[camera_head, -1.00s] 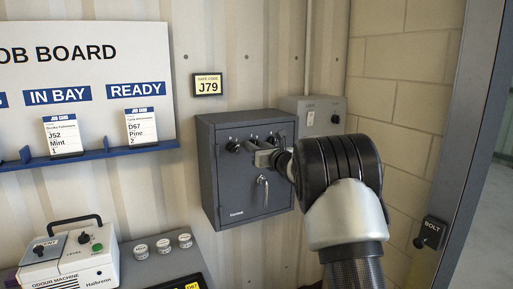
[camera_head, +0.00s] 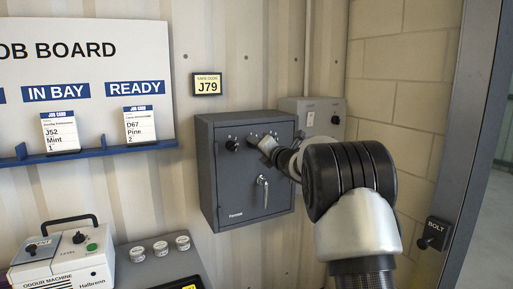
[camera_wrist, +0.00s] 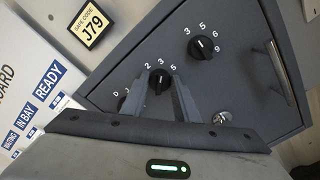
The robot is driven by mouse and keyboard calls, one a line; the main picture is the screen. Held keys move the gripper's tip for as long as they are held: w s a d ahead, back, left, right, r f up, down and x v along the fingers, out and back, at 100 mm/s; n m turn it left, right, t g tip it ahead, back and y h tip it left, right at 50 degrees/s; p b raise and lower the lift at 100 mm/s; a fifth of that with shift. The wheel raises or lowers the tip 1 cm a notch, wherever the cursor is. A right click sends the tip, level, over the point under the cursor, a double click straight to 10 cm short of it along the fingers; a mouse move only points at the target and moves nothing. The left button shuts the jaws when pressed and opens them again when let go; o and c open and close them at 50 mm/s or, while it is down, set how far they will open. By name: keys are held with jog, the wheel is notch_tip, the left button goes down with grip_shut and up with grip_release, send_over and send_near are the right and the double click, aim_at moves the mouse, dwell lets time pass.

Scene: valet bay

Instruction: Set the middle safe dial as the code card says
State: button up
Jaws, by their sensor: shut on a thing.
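The safe code card (camera_head: 208,84) reads J79 on the wall above the grey safe (camera_head: 227,185); it also shows in the wrist view (camera_wrist: 90,23). The safe has a row of black dials. My gripper (camera_wrist: 166,88) is shut on the middle dial (camera_wrist: 158,78), its fingers on either side of the knob. The labels 2, 3 and 5 show around it; its lower side is hidden by the fingers, and I cannot read its setting surely. The left dial (camera_wrist: 122,101) is partly hidden. The right dial (camera_wrist: 202,47) has 3, 5, 6 and 9.
A silver lever (camera_head: 263,187) sits on the safe door below the dials. A grey box (camera_head: 310,118) is on the wall behind my arm. The job board (camera_head: 85,85) hangs at left. The odour machine (camera_head: 62,262) and several small pots (camera_head: 160,248) stand below.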

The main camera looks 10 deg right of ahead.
jog(key=shift+f+m+p, duration=0.2)
jog(key=shift+m+p, duration=2)
jog(key=shift+m, duration=6.3)
jog(key=o, duration=1)
jog(key=shift+o, duration=0.2)
jog(key=b+v, duration=0.2)
jog(key=v, duration=1.5)
jog(key=shift+s+b, duration=0.25)
jog(key=shift+b, duration=0.15)
